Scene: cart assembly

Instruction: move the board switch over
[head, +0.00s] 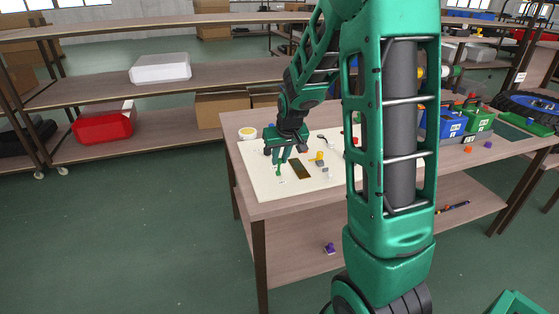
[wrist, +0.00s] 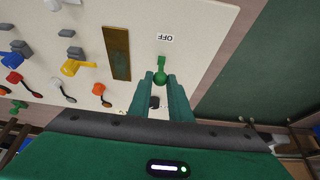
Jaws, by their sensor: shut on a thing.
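The pale board (head: 262,187) lies on the workbench, and it fills much of the wrist view (wrist: 205,25). A small green switch (wrist: 161,70) stands on it near an upside-down "OFF" label (wrist: 165,38). My gripper (wrist: 160,79) has its two green fingers on either side of the switch, shut on it. The lever's end points toward the OFF label. In the head view my gripper (head: 280,158) is low over the board's left part. The switch's lower part is hidden by the fingers in the wrist view.
A brown plate (wrist: 117,52), a yellow lever (wrist: 78,67) and several red, orange and grey parts stand on the board beside the switch. Blue (head: 452,122) and green bins (head: 480,120) stand at the bench's right. Shelves are behind.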

